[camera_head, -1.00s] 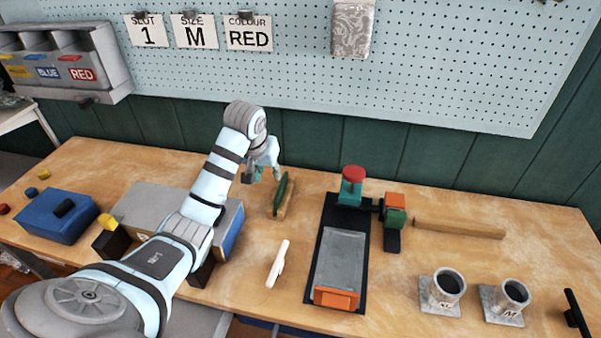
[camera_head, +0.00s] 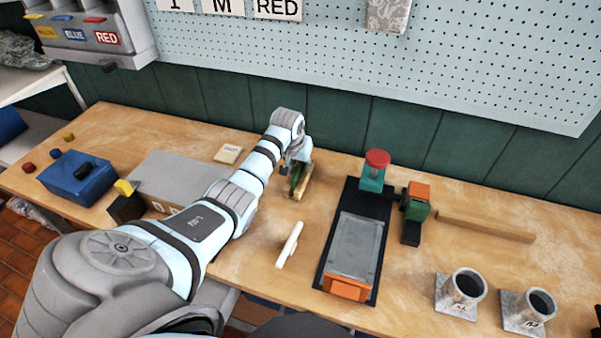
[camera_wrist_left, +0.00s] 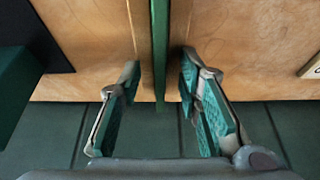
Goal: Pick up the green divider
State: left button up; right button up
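The green divider (camera_head: 304,182) is a thin green strip standing on edge along a light wooden piece (camera_head: 303,192) at the back middle of the bench. My left gripper (camera_head: 293,172) is at its far end and partly hides it. In the left wrist view the divider (camera_wrist_left: 160,40) shows edge-on as a narrow upright strip between the two teal-padded fingers of my left gripper (camera_wrist_left: 161,72). The fingers are apart, with a gap on each side of the strip. My right gripper is out of view.
A teal and red press-like tool (camera_head: 373,170) and a dark tray with a grey plate (camera_head: 357,243) stand right of the divider. A white handle-like piece (camera_head: 290,244) lies in front. A grey box (camera_head: 165,177) and blue box (camera_head: 78,180) are left.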

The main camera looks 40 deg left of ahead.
pick_arm(q)
jog(key=shift+s+r, duration=0.1)
jog(key=shift+s, duration=0.05)
jog(key=shift+f, duration=0.3)
dwell(0.3)
jog(key=shift+c, duration=0.2)
grip_shut()
